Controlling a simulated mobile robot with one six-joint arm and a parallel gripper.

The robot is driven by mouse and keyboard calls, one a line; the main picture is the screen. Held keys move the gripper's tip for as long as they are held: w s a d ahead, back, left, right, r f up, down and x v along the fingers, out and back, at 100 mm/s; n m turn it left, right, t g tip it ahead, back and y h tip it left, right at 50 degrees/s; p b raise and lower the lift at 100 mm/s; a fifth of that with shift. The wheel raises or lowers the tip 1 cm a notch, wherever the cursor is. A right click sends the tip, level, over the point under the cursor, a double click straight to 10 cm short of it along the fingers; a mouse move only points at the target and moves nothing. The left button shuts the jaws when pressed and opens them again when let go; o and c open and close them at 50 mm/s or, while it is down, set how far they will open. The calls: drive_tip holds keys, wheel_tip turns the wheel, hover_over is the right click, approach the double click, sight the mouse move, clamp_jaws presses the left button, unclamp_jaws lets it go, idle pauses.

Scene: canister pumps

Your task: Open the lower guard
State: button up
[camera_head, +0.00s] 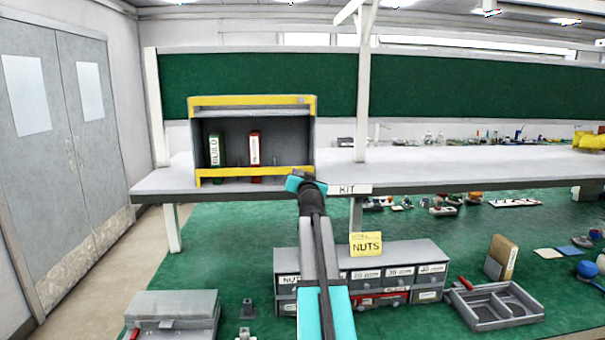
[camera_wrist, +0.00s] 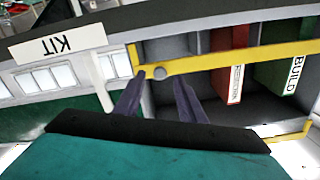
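A dark grey cabinet (camera_head: 312,140) with yellow guards stands on the bench shelf. Its lower guard (camera_head: 230,172) is a yellow bar across the bottom front of the opening; the bar also crosses the upper part of the upside-down wrist view (camera_wrist: 232,58). A small round grey knob (camera_wrist: 160,73) sits near the guard's end by the KIT label. My gripper (camera_head: 307,178) is at the guard's right end in the head view and hides that part. In the wrist view my gripper's (camera_wrist: 158,84) two dark fingers are apart, with the knob between their tips; contact cannot be told.
The upper guard (camera_head: 250,101) spans the cabinet's top. A green BUILD binder (camera_head: 214,150) and a red binder (camera_head: 255,148) stand inside. A KIT label (camera_head: 348,190) is on the shelf edge. Below are NUTS drawers (camera_head: 425,252) and a grey tray (camera_head: 495,305). The shelf right of the cabinet is mostly clear.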

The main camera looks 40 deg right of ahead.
drive_tip(key=shift+x, duration=1.05)
drive_tip(key=shift+c, duration=0.2)
clamp_jaws()
